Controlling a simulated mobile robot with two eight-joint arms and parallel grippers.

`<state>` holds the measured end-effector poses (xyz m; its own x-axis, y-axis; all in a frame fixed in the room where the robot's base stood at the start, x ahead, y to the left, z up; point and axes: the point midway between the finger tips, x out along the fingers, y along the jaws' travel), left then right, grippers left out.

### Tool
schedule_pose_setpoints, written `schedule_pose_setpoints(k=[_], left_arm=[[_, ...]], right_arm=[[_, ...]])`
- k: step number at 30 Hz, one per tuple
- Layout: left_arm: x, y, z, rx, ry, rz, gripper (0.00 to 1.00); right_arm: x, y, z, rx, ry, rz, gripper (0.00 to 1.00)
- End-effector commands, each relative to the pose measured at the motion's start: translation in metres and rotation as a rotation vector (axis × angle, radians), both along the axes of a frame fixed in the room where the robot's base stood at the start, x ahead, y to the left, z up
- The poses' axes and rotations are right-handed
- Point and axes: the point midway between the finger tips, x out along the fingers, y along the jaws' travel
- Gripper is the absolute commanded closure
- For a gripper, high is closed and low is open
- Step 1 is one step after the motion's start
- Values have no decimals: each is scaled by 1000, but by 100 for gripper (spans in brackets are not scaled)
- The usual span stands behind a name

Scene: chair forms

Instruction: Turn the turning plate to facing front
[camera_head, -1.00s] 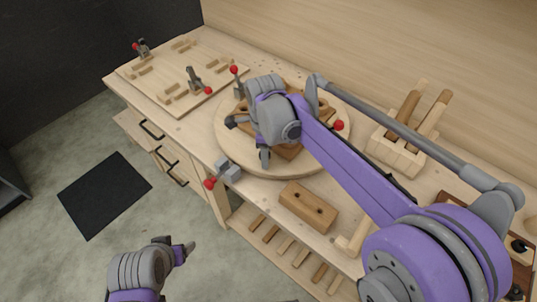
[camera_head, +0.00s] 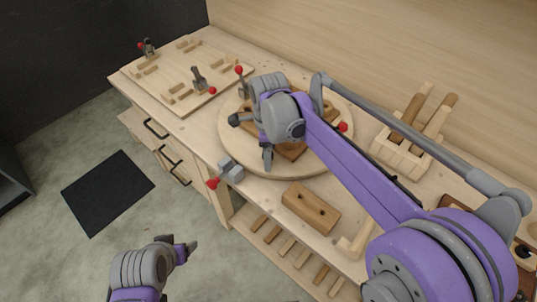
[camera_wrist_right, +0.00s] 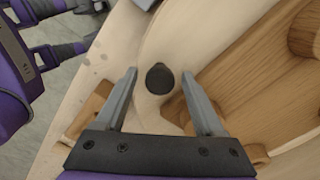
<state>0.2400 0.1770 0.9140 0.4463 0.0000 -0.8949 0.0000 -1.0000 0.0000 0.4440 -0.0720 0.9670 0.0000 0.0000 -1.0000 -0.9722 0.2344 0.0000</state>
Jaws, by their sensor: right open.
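The turning plate (camera_head: 229,150) is a round pale wooden disc on the bench, with brown wooden pieces (camera_head: 292,151) and red-tipped clamps on it. It also shows in the wrist view (camera_wrist_right: 152,112). My right gripper (camera_head: 249,141) is over the plate's left part and hides some of it. In the wrist view the right gripper (camera_wrist_right: 159,75) is open, its fingers on either side of a dark round knob (camera_wrist_right: 160,78). I cannot tell whether they touch it. My left gripper (camera_head: 187,250) is low over the floor, away from the bench; its opening is unclear.
A board with clamps (camera_head: 172,89) lies at the bench's far left. A brown block with two holes (camera_head: 311,207) sits by the front edge. A wooden rack (camera_head: 402,155) stands to the right. Open floor (camera_head: 60,150) lies left of the bench.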

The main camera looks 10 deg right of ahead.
Motion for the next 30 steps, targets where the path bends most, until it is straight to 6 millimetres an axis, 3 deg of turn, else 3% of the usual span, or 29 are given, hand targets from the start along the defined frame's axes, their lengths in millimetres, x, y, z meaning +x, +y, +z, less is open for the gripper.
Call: schedule_pose_setpoints(k=[9, 15, 21, 30], left_arm=[[2, 0, 6, 0, -3, 0, 29], [2, 0, 9, 0, -5, 0, 29], [3, 0, 9, 0, -5, 0, 29], [3, 0, 9, 0, -5, 0, 29]], right_arm=[[0, 0, 62, 0, 0, 1, 30], [0, 0, 92, 0, 0, 0, 30], [0, 0, 102, 0, 0, 0, 30], [0, 0, 102, 0, 0, 0, 30]])
